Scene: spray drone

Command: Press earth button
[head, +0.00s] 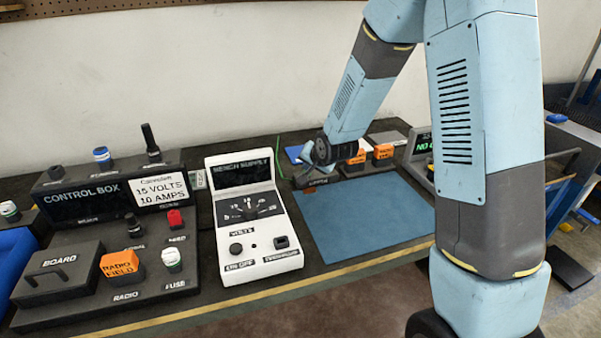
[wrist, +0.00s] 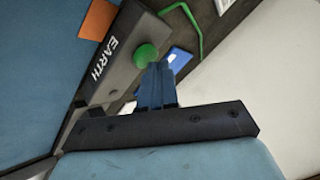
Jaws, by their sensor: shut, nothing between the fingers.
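The earth button is a green dome (wrist: 145,55) on a dark box labelled EARTH (wrist: 105,75) in the wrist view. My gripper (wrist: 157,68) is shut and empty, its blue fingers together. The fingertips appear just beside the lower right rim of the green button and overlap it slightly in the picture. I cannot tell whether they touch it. In the head view my gripper (head: 306,168) is at the back of the bench, left of the blue mat, and the button is hidden there.
A blue mat (head: 365,215) lies on the bench. A white bench supply (head: 250,220) stands left of it, with a control box (head: 85,200) farther left. Orange blocks (head: 383,152) stand behind the mat. A green bent wire (wrist: 190,35) lies near the EARTH box.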

